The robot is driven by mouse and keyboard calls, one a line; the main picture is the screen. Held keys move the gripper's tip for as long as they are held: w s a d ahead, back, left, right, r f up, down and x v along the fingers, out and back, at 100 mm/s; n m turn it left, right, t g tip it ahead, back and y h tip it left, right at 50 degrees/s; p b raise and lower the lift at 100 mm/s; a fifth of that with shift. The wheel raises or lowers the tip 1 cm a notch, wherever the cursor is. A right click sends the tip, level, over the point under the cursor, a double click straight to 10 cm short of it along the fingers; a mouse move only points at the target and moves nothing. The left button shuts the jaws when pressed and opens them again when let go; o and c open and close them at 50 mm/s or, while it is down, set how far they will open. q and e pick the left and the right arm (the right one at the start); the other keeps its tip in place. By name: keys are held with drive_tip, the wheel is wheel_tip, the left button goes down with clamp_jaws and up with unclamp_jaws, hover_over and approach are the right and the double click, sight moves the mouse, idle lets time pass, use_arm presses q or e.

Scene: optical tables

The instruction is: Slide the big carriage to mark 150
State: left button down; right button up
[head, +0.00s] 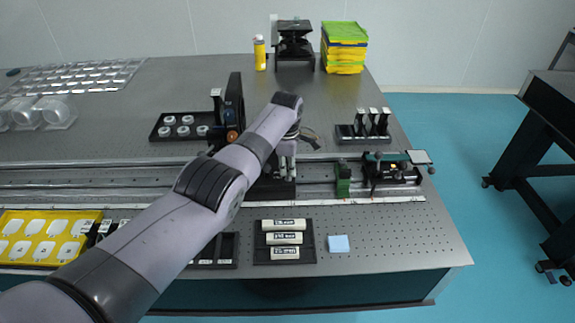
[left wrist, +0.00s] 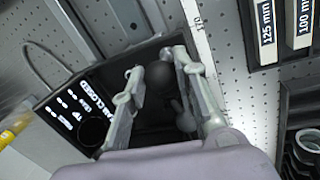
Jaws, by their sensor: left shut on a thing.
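The big carriage (head: 275,189) sits on the long rail (head: 318,173), partly hidden by my left arm. My left gripper (head: 287,174) reaches down onto it from above. A pale scale strip (head: 380,200) runs along the rail's front side; a number on the strip (left wrist: 197,22) beside the carriage is hard to read. My right gripper is not in view.
A green block (head: 343,182) and a black fixture (head: 390,171) stand on the rail to the right. A black tray of labelled pieces (head: 284,262) and a blue pad (head: 339,243) lie in front. A dark upright plate (head: 234,103) stands behind my arm.

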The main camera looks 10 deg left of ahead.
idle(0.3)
use_arm(q)
drive_tip(key=c, duration=1.3)
unclamp_jaws()
drive_tip(key=shift+r, duration=0.6)
drive_tip(key=r, duration=0.3)
drive_tip(key=s+r, duration=0.1)
drive_tip(key=r, duration=0.3)
drive_tip(key=s+r, duration=0.1)
drive_tip(key=r, duration=0.2)
drive_tip(key=shift+s+r, duration=0.15)
drive_tip(key=shift+r, duration=0.2)
drive_tip(key=shift+d+f, duration=0.1)
